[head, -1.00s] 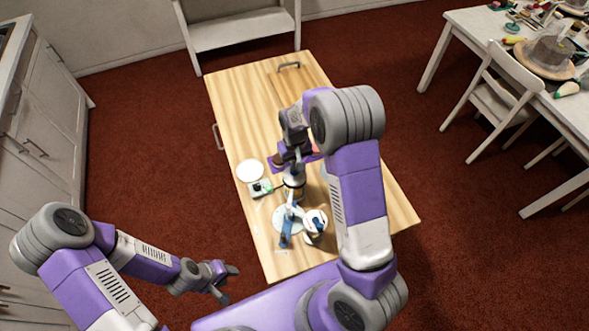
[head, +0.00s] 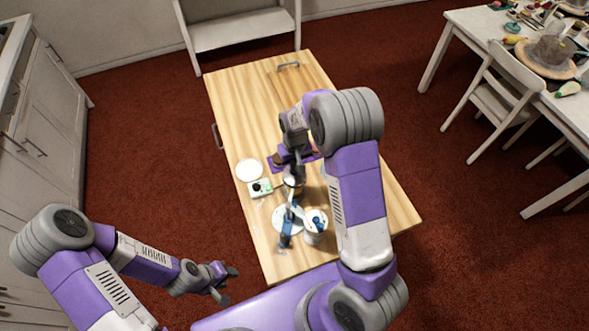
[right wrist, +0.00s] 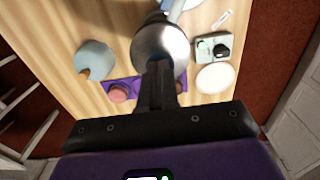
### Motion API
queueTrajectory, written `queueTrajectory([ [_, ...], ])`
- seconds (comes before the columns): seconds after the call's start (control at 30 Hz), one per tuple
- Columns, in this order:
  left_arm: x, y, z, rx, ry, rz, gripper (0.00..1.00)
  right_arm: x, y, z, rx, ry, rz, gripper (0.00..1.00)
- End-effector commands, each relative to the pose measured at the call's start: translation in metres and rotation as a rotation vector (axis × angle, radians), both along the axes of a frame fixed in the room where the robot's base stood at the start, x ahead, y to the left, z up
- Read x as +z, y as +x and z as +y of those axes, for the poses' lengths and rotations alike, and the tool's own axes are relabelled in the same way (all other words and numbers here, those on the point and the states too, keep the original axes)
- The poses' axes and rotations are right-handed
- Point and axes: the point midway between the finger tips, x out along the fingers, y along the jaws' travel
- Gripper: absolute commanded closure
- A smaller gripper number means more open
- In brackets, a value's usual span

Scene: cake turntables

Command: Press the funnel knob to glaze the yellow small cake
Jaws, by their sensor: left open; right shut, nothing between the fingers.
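A shiny metal funnel (right wrist: 160,48) fills the upper middle of the right wrist view; in the head view the funnel (head: 293,181) stands on the table, partly behind my right arm. My right gripper (right wrist: 158,70) is shut and empty, with its fingertips over the funnel's top. I cannot tell whether they touch it; the knob is hidden behind them. I cannot make out the yellow small cake. A pink cake (right wrist: 119,93) and a brown piece (right wrist: 181,86) stand on a purple mat (right wrist: 137,84). My left gripper (head: 224,283) is open and empty, off the table's front left.
A control box (head: 260,188) with a green button and dark knob and a white plate (head: 249,169) stand left of the funnel. A white turntable (head: 287,218) and a white container (head: 315,228) with a blue part stand nearer. The far table (head: 238,85) is clear.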

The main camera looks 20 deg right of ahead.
Motion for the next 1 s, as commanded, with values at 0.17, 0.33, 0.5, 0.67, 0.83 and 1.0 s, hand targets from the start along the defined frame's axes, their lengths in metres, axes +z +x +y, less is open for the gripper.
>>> queueTrajectory([
  [0.17, -0.0018, 0.0001, 0.0, 0.0, 0.0, 0.0, 0.57, -0.0023, 0.0, 0.0001, 0.0, 0.0, 0.0, 1.0],
  [0.33, -0.0047, 0.0001, 0.0, 0.0, 0.0, 0.0, 0.57, -0.006, 0.0, 0.0001, 0.0, 0.0, 0.0, 1.0],
  [0.5, -0.0074, 0.0001, 0.0, 0.0, 0.0, 0.0, 0.57, -0.0096, 0.0, 0.0002, 0.0, 0.0, 0.0, 1.0],
  [0.67, -0.0066, 0.0001, 0.0, 0.0, 0.0, 0.0, 0.57, -0.0088, 0.0, 0.0002, 0.0, 0.0, 0.0, 1.0],
  [0.83, -0.0065, 0.0001, 0.0, 0.0, 0.0, 0.0, 0.57, -0.0088, -0.0001, 0.0003, 0.0, 0.0, 0.0, 1.0],
  [1.0, -0.0047, 0.0001, 0.0001, 0.0, 0.0, 0.0, 0.57, -0.0063, -0.0001, 0.0003, 0.0, 0.0, 0.0, 1.0],
])
